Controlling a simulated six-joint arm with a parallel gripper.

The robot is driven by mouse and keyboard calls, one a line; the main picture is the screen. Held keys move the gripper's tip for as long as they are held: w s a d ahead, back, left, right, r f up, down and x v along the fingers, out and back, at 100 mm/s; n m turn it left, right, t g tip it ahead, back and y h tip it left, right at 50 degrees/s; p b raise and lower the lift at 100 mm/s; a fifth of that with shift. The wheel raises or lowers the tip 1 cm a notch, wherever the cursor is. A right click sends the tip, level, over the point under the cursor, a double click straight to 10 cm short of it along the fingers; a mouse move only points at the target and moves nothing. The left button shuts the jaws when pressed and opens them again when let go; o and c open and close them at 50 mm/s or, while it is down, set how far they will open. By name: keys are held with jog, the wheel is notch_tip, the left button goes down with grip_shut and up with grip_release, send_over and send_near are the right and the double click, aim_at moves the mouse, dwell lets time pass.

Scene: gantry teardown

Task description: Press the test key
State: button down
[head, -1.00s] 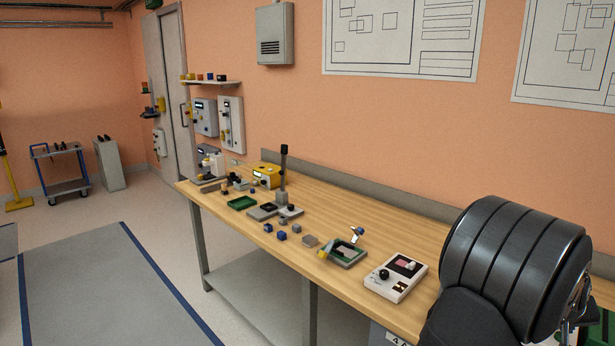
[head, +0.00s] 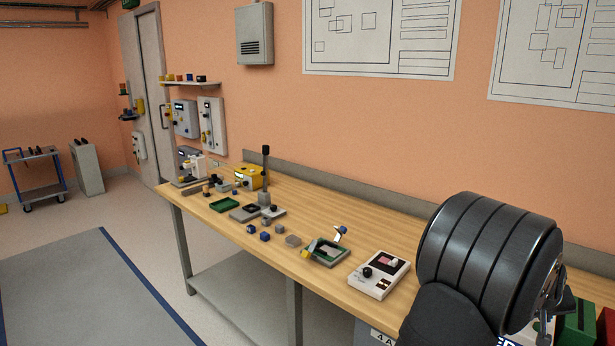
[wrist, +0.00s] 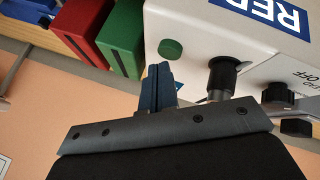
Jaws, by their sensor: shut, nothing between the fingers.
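A white box (wrist: 225,25) with a blue label reading "REP" fills the upper right of the wrist view. A green round button (wrist: 170,48) sits on its face; I see no marking naming it the test key. A black stalked part (wrist: 224,76) and a black knob (wrist: 277,93) by the word "OFF" are to its right. My gripper (wrist: 158,72) is shut and empty, its dark blue fingertips just below and left of the green button in the picture. Whether they touch it I cannot tell. In the head view my black arm hides the fingertips.
A red box (wrist: 80,25) and a green box (wrist: 125,45) stand left of the white box. In the head view, a white device (head: 379,275) with a black knob and a green tray (head: 325,251) lie on the wooden bench (head: 330,215). Small parts lie farther along.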

aim_at(539, 327)
jog(key=shift+r, duration=0.45)
notch_tip(539, 327, up, 6)
dwell(0.6)
dwell(0.3)
